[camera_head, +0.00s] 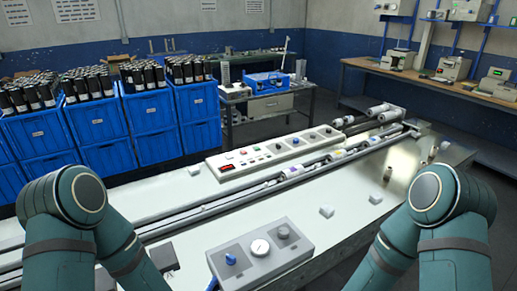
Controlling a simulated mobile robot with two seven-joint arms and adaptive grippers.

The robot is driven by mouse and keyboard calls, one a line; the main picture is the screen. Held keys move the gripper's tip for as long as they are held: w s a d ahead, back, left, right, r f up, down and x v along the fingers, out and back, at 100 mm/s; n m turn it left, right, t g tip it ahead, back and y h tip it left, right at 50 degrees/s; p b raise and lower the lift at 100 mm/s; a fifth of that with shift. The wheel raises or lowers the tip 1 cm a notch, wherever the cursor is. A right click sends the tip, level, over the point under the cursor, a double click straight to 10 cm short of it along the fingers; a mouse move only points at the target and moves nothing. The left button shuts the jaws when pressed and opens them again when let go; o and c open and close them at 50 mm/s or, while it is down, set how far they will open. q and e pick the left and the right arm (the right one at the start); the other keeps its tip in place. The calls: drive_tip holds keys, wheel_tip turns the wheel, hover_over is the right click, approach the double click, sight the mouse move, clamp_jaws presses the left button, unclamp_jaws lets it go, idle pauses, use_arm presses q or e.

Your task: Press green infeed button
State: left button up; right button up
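The wrapper's long control panel (310,145) runs along the white machine bed in the middle of the view. Its left part carries a red-lit display (227,168) and a cluster of small coloured buttons (253,153); they are too small to tell the green infeed button apart for sure. Blue and dark knobs sit farther right on it. A nearer grey control box (246,275) has a blue knob, a white dial and a dark knob. My two teal arms show at the lower left and lower right, well apart from the long panel. Neither gripper can be made out.
Rails (215,207) run along the machine bed in front of the panel. Small white blocks (327,211) and dark pieces (163,256) lie on the bed. Blue crates (100,122) holding dark cylinders stand behind at left. A workbench (430,82) stands at back right.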

drive_tip(key=shift+s+a+r, duration=0.1)
drive_tip(key=shift+s+a, duration=0.05)
drive_tip(key=shift+s, duration=0.2)
use_arm(q)
drive_tip(key=shift+s+a, duration=0.15)
drive_tip(key=shift+s, duration=0.1)
use_arm(e)
drive_tip(key=shift+w, duration=0.1)
